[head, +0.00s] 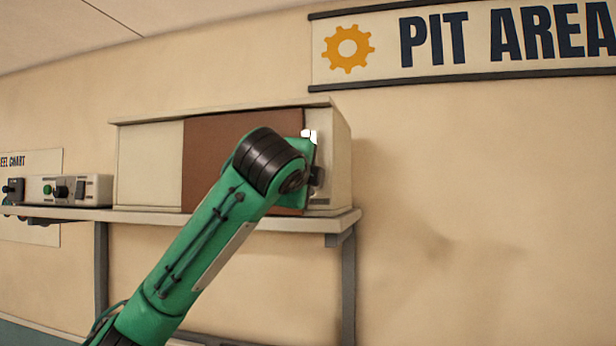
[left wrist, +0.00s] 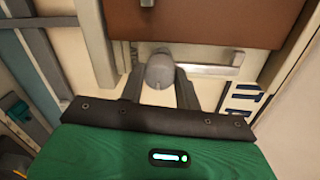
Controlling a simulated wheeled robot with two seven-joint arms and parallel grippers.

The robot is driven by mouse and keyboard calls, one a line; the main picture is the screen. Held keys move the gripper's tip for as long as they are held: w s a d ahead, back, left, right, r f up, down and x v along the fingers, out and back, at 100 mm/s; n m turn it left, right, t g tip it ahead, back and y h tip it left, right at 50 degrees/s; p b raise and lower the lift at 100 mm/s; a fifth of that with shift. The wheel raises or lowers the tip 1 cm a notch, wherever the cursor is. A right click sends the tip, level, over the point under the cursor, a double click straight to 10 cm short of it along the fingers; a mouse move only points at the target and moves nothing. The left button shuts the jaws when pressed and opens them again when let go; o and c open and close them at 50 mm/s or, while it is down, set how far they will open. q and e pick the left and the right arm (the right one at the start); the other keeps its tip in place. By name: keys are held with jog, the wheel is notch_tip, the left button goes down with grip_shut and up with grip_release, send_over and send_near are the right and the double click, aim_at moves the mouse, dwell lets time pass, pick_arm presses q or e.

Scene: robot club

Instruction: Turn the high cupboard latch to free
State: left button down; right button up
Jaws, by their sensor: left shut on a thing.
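The cupboard (head: 150,165) is a cream box with a brown door (head: 212,150), standing on a high wall shelf. The latch shows in the left wrist view as a round grey knob (left wrist: 160,70) with a flat silver bar (left wrist: 215,70) reaching right, alongside and partly over the edge of the brown door (left wrist: 205,22). My left gripper (left wrist: 160,88) has one finger on each side of the knob and is shut on it. In the head view my green left arm covers the door's right part, and the latch cannot be made out clearly. My right gripper is in neither view.
The shelf (head: 285,223) has grey brackets below. A control box (head: 95,188) with knobs stands left of the cupboard. A "PIT AREA" banner (head: 460,45) hangs above right. The wall right of the cupboard is clear. A blue-and-white marking (left wrist: 243,97) sits right of the latch.

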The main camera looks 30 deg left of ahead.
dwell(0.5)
pick_arm(q)
jog(key=c, duration=1.1)
grip_release()
jog(key=shift+o, duration=0.5)
jog(key=f+b+v, duration=0.1)
jog(key=b+v, duration=0.5)
jog(key=v, duration=0.7)
jog(key=shift+s+r, duration=0.35)
jog(key=shift+r, duration=0.1)
